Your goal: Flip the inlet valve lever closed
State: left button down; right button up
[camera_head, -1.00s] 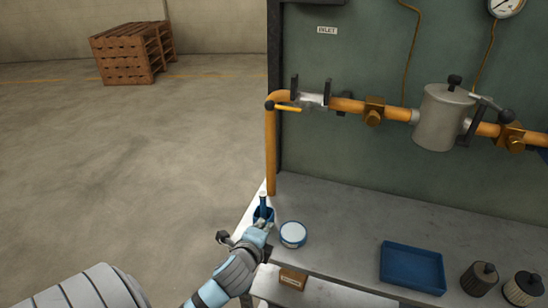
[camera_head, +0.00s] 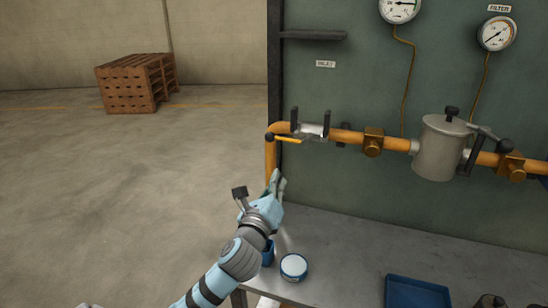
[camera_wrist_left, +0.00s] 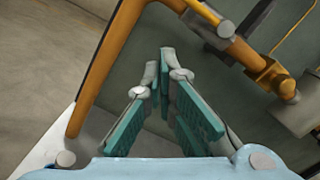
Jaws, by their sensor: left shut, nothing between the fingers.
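The inlet valve (camera_head: 312,130) is a silver body on the orange pipe, below the INLET label (camera_head: 325,64). Its yellow lever (camera_head: 288,138) points left, roughly along the pipe, with a dark ball at its end. My left gripper (camera_head: 278,178) is shut and empty, fingers pointing up, just below the lever and in front of the vertical pipe. It is apart from the lever. In the left wrist view the fingertips (camera_wrist_left: 165,54) meet, with the orange pipe (camera_wrist_left: 100,75) to their left and a yellow bar, probably the lever, above right. My right gripper is not in view.
A filter canister (camera_head: 440,148) with a handle sits further right on the pipe. A blue container (camera_head: 268,252), a round white-lidded tin (camera_head: 293,267) and a blue tray (camera_head: 416,292) stand on the bench (camera_head: 340,250). A dark bar (camera_head: 312,35) juts out above.

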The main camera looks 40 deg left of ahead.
aim_at(286, 140)
pick_arm(q)
jog(key=w+a+r, duration=0.3)
jog(key=w+a, duration=0.1)
jog(key=shift+w+r, duration=0.3)
jog(key=shift+w, duration=0.1)
jog(key=shift+a, duration=0.1)
